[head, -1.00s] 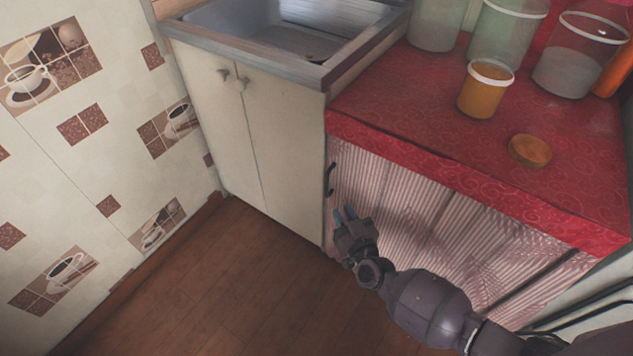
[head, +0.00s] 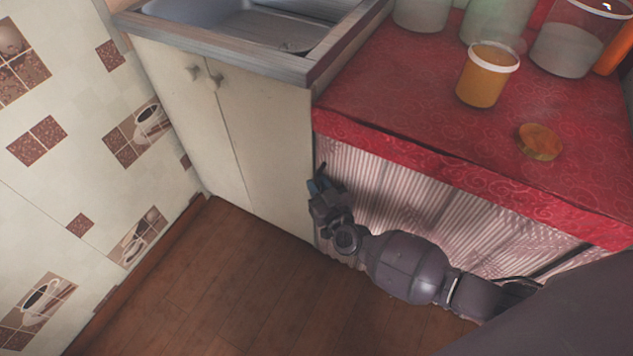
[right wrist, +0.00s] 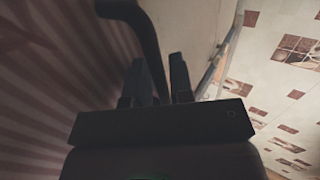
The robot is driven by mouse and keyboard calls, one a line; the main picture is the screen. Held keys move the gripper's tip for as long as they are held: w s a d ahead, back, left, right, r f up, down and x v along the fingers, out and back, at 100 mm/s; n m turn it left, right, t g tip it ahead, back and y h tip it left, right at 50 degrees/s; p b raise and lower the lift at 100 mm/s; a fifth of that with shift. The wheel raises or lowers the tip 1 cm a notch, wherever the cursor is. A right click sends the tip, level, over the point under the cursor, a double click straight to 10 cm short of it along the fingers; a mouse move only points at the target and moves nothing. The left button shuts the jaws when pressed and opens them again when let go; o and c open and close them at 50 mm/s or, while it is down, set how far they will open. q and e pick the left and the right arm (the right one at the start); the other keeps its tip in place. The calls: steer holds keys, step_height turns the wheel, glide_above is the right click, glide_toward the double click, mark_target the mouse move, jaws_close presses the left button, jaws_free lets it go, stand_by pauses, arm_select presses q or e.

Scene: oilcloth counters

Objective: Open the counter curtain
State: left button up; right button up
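The counter curtain (head: 430,215), pink-and-white striped, hangs in folds below the red countertop and covers the front. Its dark handle, at the left edge, shows in the right wrist view (right wrist: 148,40) as a curved bar. My right gripper (head: 319,183) is at this handle, beside the cream cabinet. In the right wrist view its two dark fingers (right wrist: 165,78) stand close together, with the handle running down between them. Whether they grip it is unclear. The curtain is closed. My left gripper is not in view.
The cream cabinet (head: 225,120) with a sink (head: 260,22) stands left of the curtain. The red cloth counter (head: 420,110) bears an orange jar (head: 487,80), a round wooden lid (head: 540,141) and larger jars. The wooden floor (head: 230,280) in front is clear.

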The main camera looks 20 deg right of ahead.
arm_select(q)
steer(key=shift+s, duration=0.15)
arm_select(e)
jaws_close()
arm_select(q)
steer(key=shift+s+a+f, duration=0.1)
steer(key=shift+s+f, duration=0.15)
arm_select(e)
steer(key=shift+s, duration=0.1)
